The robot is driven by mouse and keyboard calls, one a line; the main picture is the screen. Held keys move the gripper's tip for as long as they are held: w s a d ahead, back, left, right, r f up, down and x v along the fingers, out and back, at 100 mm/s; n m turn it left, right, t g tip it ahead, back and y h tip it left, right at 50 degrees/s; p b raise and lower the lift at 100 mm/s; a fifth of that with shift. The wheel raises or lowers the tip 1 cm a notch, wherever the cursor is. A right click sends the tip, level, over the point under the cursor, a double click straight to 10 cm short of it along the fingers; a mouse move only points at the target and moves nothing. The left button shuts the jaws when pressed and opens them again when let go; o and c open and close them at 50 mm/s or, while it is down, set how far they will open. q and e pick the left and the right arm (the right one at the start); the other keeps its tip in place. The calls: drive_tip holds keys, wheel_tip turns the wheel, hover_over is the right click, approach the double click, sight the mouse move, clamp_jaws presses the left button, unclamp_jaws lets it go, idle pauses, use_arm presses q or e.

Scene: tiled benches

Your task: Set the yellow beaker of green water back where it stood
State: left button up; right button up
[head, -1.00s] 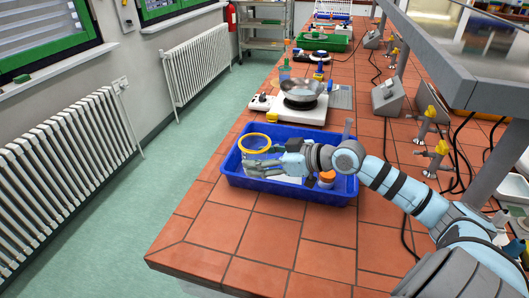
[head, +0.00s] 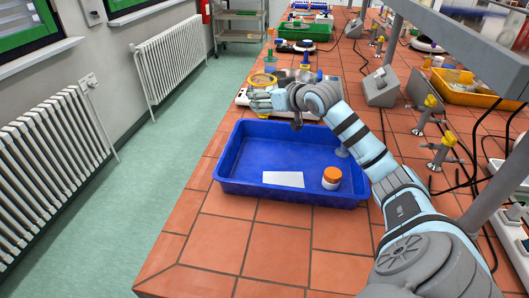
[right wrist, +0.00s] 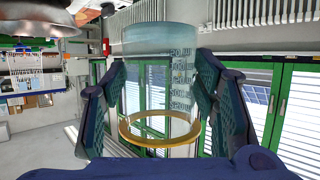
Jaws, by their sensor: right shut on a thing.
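The beaker (head: 262,79) has a yellow rim, and my right gripper (head: 259,95) is shut on it. They are above the bench's left side, past the far edge of the blue tray. In the right wrist view the clear, marked beaker (right wrist: 160,85) appears upside down between the two fingers of my right gripper (right wrist: 160,100). Its yellow rim is low in that picture, and pale blue-green liquid shows at the top. I cannot tell whether its base touches anything. My left gripper is not in view.
The blue tray (head: 228,160) holds a white card (head: 284,179) and an orange-capped jar (head: 331,178). A white appliance (head: 243,97) with a metal pan is partly hidden behind my gripper. Gas taps (head: 441,153) and cables lie right. Bare tiles lie in front of the tray.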

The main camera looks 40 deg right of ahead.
wheel_tip(320, 180, down, 18)
drive_tip(key=shift+r+b, duration=0.1)
drive_tip(key=shift+b, duration=0.85)
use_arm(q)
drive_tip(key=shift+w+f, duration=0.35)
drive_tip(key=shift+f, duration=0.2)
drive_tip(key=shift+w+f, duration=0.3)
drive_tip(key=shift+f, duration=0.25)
use_arm(e)
drive_tip(key=o, duration=1.6)
drive_tip(key=shift+c, duration=0.2)
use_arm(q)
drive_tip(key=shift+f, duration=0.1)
use_arm(e)
drive_tip(key=p+v, duration=0.1)
drive_tip(key=v, duration=0.1)
drive_tip(key=p+v, duration=0.1)
drive_tip(key=v, duration=0.2)
drive_tip(key=p+v, duration=0.1)
drive_tip(key=v, duration=0.1)
drive_tip(key=shift+s+a, duration=0.15)
drive_tip(key=shift+s, duration=0.35)
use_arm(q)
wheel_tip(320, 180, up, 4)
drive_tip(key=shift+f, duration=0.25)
use_arm(e)
drive_tip(key=shift+w+f, duration=0.1)
drive_tip(key=shift+f, duration=0.2)
